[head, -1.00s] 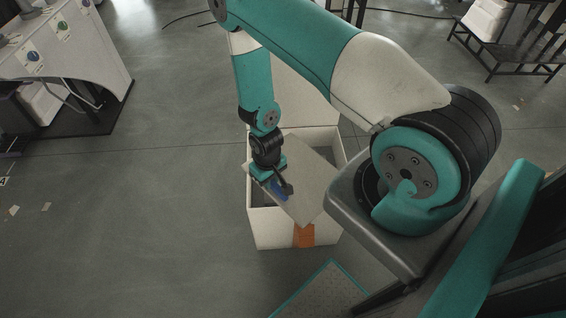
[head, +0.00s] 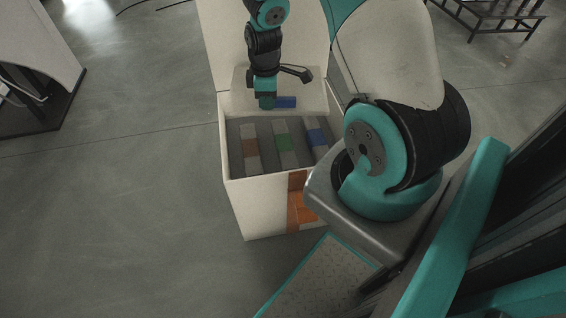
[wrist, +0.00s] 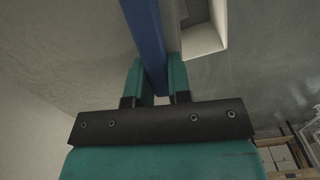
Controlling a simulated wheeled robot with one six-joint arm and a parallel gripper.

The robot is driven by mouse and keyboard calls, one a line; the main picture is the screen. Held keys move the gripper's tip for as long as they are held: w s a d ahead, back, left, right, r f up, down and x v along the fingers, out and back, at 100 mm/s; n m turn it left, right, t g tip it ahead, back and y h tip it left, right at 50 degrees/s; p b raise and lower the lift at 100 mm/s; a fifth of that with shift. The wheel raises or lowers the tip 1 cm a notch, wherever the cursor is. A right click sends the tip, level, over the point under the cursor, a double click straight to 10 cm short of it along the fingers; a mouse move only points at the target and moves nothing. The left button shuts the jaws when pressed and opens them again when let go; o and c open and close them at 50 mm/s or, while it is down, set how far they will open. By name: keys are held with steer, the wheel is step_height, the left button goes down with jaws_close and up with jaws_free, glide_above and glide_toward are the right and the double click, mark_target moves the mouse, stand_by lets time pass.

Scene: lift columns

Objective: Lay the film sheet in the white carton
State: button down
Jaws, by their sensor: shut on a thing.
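The white carton (head: 265,207) stands open on the floor in the head view, its lid raised at the back. My gripper (head: 268,103) is over the carton's back part, shut on the blue strip (head: 286,102) of the film sheet (head: 314,97). The pale sheet is held at the back, in front of the raised lid. Whether its edge touches the carton is unclear. In the wrist view the blue strip (wrist: 146,38) runs between my fingers (wrist: 155,80). Part of the sheet is hidden by my wrist.
Inside the carton, a brown-banded piece (head: 250,148), a green-banded piece (head: 284,142) and a blue-banded piece (head: 315,136) lie in a grey insert. An orange label (head: 301,208) marks the front. My arm covers the carton's right side.

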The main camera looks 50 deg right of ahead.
mark_target(280, 103)
steer(key=d+f+b, duration=0.1)
steer(key=d+f+n+b, duration=0.1)
steer(key=b, duration=0.1)
steer(key=shift+s+d+f+n, duration=0.1)
steer(key=shift+s+d+n, duration=0.05)
steer(key=shift+s+n, duration=0.2)
steer(key=shift+s+d+n+b, duration=0.3)
steer(key=shift+d+b, duration=0.15)
steer(key=shift+b, duration=0.45)
steer(key=shift+f, duration=0.2)
step_height(280, 103, down, 19)
steer(key=b, duration=0.5)
steer(key=shift+f, duration=0.1)
steer(key=shift+f+b, duration=0.55)
steer(key=shift+f, duration=0.1)
steer(key=c, duration=1.1)
jaws_free()
steer(key=shift+o, duration=0.2)
